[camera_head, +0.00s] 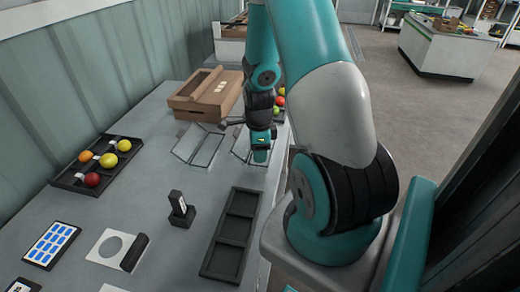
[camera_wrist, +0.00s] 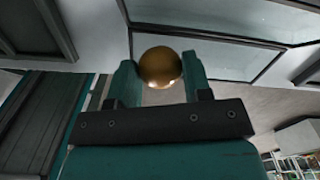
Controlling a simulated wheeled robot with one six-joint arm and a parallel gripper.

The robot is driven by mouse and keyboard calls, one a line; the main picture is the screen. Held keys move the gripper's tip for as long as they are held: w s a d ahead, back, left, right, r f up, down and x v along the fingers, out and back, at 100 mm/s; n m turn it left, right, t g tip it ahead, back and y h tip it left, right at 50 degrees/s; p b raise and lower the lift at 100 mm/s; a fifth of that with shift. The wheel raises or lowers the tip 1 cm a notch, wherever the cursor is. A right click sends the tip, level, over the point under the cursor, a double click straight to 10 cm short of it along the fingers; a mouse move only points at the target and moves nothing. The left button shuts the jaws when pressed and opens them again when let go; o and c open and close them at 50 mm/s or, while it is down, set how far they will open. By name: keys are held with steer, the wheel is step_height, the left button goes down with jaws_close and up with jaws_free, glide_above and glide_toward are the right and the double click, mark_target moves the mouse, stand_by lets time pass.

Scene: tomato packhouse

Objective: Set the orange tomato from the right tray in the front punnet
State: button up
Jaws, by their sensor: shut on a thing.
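My gripper (camera_head: 261,154) is shut on the orange tomato (camera_wrist: 160,67), which shows brownish orange between the two fingers in the wrist view. In the head view the gripper hides the tomato. The gripper is at one clear punnet (camera_head: 238,148), near the table's right edge; I cannot tell the height above it. A second clear punnet (camera_head: 198,145) stands to the left, apparently empty. The right tray is mostly hidden behind my arm; a red tomato (camera_head: 281,101) and a green one (camera_head: 278,113) show there.
A left tray (camera_head: 70,180) holds yellow, orange and red tomatoes. A cardboard box (camera_head: 208,95) stands behind the punnets. Nearer are an empty dark compartment tray (camera_head: 230,235), a small black stand (camera_head: 181,209), a white plate with a round hole (camera_head: 99,249) and a blue-patterned panel (camera_head: 50,245).

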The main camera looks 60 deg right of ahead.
steer(key=o, duration=0.8)
steer(key=shift+c, duration=0.2)
steer(key=c, duration=0.3)
step_height(320, 180, up, 6)
steer(key=p, duration=0.5)
stand_by(0.4)
